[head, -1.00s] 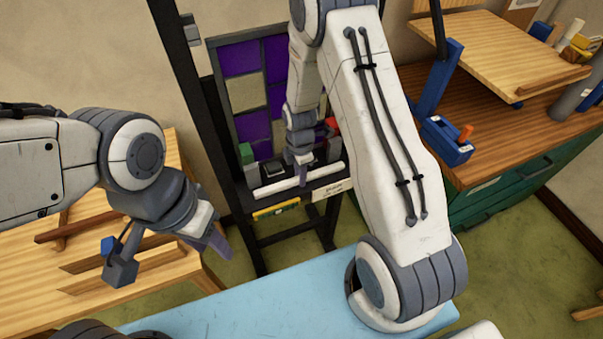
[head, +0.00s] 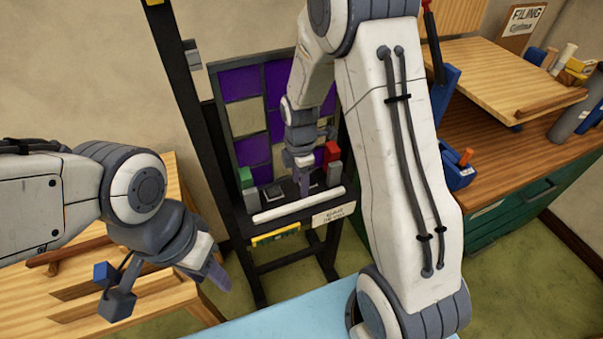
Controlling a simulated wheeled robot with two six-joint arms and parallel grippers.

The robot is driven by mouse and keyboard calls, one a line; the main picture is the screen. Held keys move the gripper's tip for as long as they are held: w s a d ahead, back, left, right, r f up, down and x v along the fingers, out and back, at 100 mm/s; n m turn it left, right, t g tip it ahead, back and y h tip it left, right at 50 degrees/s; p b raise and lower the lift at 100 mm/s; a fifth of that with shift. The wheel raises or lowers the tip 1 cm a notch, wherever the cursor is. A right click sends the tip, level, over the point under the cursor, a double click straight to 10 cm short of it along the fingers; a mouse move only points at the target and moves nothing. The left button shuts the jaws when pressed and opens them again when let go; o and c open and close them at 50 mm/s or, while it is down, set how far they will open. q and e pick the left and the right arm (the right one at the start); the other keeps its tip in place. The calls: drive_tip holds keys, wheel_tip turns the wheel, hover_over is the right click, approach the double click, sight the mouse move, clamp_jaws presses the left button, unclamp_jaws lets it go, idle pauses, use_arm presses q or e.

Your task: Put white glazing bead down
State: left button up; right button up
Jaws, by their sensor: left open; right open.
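The white glazing bead (head: 270,213) is a long white strip lying along the front of the dark easel's ledge (head: 243,226), below the purple and beige leaded panel (head: 252,118). My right gripper (head: 304,190) is open, pointing down just behind and above the bead. It looks apart from the bead, though the small gap is hard to judge. My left gripper (head: 216,275) is open and empty, low at the left in front of the wooden bench. My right arm covers the panel's right side.
Green (head: 245,177) and red (head: 332,153) blocks stand at the ledge's ends. A yellow level (head: 274,235) and a label (head: 334,214) sit on its front. A wooden bench (head: 70,282) is at left, a green cabinet (head: 520,205) at right.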

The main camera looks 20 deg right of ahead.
drive_tip(key=s+a+r+m, duration=0.5)
drive_tip(key=s+a+r, duration=0.5)
drive_tip(key=a+r, duration=0.1)
drive_tip(key=s+a+r+m, duration=0.1)
drive_tip(key=s+m, duration=0.2)
drive_tip(key=s, duration=0.4)
drive_tip(key=s+a+r+m+y, duration=0.1)
drive_tip(key=s+r+m, duration=0.1)
drive_tip(key=s, duration=0.4)
drive_tip(key=shift+s+a+r+m, duration=0.2)
drive_tip(key=shift+s+a+m, duration=0.15)
drive_tip(key=shift+m, duration=0.25)
